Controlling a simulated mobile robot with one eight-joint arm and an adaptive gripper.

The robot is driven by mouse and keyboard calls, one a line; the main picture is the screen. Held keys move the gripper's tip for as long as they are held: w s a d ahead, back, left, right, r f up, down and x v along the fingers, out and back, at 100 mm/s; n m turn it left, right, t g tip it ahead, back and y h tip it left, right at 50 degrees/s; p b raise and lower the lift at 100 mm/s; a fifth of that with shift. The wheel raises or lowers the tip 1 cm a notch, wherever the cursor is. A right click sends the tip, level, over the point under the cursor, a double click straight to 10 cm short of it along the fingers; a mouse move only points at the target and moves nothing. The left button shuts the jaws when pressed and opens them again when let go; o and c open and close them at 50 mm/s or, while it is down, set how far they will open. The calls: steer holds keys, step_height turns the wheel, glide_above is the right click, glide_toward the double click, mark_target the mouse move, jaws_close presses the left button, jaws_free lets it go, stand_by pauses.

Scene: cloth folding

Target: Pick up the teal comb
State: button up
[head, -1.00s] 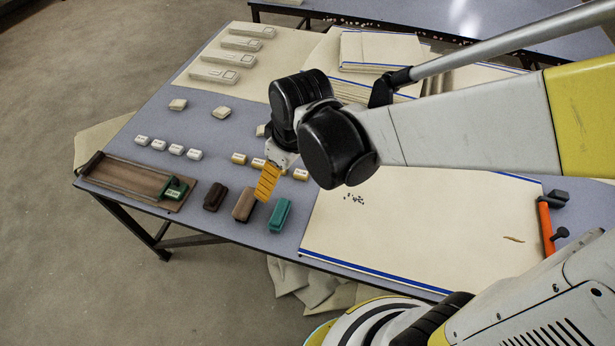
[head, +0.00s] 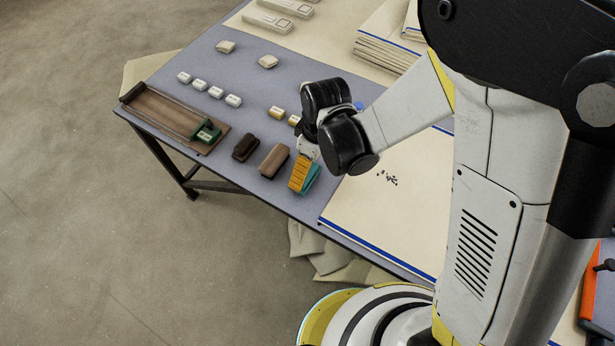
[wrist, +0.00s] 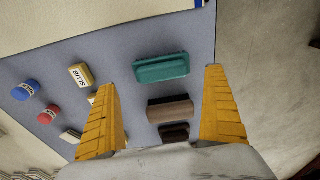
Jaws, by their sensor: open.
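The teal comb (wrist: 162,68) is a block-shaped piece lying on the blue-grey table, beyond and between my open fingertips in the wrist view. In the head view the teal comb (head: 312,180) is partly hidden behind the orange fingers. My gripper (head: 300,172) has orange ribbed fingers pointing down at the comb. In the wrist view my gripper (wrist: 163,78) is open, with nothing between its fingers touching them that I can see. The height gap to the comb is hard to judge.
A tan block (head: 274,160) and a dark brown block (head: 246,147) lie left of the comb. A cream cloth (head: 390,205) with a blue edge lies to the right. Small labelled blocks (head: 216,92) and a brown board (head: 160,112) are further left. The table's front edge is close.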

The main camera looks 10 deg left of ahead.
mark_target(307, 178)
steer(key=f, duration=0.1)
steer(key=f+b, duration=0.1)
steer(key=f, duration=0.1)
steer(key=f+b, duration=0.1)
steer(key=shift+a+f, duration=0.25)
steer(key=shift+a, duration=0.1)
steer(key=shift+r, duration=0.1)
steer(key=shift+c, duration=0.3)
steer(key=c, duration=1.2)
